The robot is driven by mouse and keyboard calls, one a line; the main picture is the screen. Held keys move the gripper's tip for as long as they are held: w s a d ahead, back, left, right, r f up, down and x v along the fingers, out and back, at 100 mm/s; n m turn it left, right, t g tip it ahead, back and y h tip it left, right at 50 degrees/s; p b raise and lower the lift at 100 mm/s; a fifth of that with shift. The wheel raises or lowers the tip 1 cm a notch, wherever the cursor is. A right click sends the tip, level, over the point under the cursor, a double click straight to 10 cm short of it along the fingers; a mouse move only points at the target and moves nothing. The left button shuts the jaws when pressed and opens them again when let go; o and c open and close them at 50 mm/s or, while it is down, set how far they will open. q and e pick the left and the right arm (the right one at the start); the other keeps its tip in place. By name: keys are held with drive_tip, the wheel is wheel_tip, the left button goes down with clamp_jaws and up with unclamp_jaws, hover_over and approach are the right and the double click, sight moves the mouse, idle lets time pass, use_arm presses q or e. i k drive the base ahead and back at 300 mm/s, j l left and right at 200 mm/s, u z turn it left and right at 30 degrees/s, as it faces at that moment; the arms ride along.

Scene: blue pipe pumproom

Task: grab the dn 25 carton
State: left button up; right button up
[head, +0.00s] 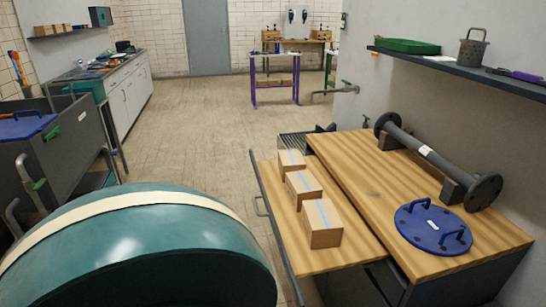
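Three brown cartons with pale blue tape stand in a row on a wooden surface that projects left from the workbench. The small carton (291,162) is farthest, the middle carton (303,188) is between, and the largest carton (322,224) is nearest. I cannot read any size marking, so I cannot tell which is the dn 25 carton. The wooden surface (317,263) looks like a pulled-out drawer, with a dark front and handle on its left. Neither of my grippers is in view.
The workbench (371,188) bears a flanged pipe (424,152) and a blue flange cover (434,228) with handles. A wall shelf (460,70) hangs above. A large teal rounded form hides the lower left.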

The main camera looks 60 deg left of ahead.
sight(323, 228)
drive_tip(key=u, duration=1.55)
